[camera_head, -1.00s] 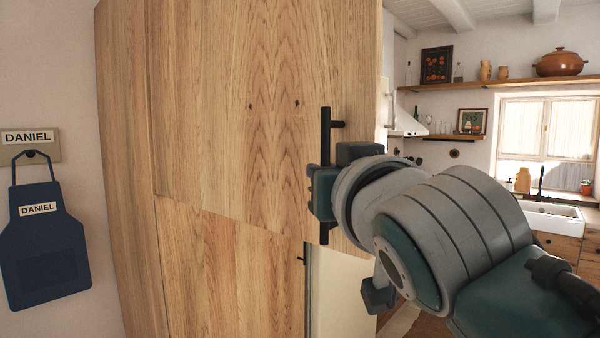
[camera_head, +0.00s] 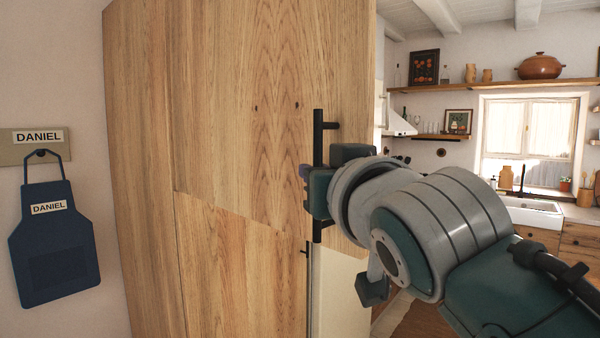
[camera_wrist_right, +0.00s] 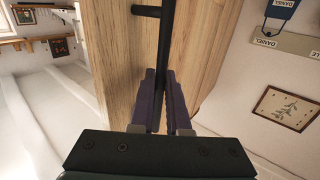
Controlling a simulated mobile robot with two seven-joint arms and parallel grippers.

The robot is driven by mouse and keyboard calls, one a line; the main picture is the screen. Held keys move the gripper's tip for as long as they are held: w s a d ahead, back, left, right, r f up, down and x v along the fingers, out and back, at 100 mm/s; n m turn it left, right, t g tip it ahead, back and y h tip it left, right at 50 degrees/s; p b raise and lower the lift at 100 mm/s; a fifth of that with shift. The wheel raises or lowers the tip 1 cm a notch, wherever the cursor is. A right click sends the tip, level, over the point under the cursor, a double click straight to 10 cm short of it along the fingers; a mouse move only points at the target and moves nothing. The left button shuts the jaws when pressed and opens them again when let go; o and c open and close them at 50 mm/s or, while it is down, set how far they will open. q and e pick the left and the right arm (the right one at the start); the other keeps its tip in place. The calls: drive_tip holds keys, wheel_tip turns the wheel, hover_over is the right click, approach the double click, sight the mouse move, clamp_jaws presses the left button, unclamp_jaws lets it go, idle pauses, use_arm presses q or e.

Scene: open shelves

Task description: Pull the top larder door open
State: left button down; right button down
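The top larder door (camera_head: 230,110) is a tall light-wood panel in the middle of the head view. Its slanting lower edge juts past the lower door, so it appears ajar. Its black vertical bar handle (camera_head: 319,150) is near its right edge, and also runs up the wrist view (camera_wrist_right: 166,40). My right gripper (camera_head: 311,190) is at the lower part of this handle. In the wrist view, its purple-padded fingers (camera_wrist_right: 164,100) lie on both sides of the bar and look closed on it. The exact contact is partly hidden. My left gripper is not in view.
The lower larder door (camera_head: 240,270) is below, beside a cream panel (camera_head: 340,290). A blue apron (camera_head: 55,250) hangs on the left wall. A sink (camera_head: 532,214) and shelf (camera_head: 480,85) are farther back at right. My right arm fills the lower right.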

drive_tip(key=c, duration=0.9)
unclamp_jaws()
drive_tip(key=shift+a, duration=0.15)
drive_tip(key=s+b, duration=0.1)
drive_tip(key=s, duration=0.2)
drive_tip(key=s+d+b, duration=0.1)
drive_tip(key=s, duration=0.2)
drive_tip(key=s+d+b, duration=0.1)
drive_tip(key=s, duration=0.2)
drive_tip(key=shift+s, duration=0.4)
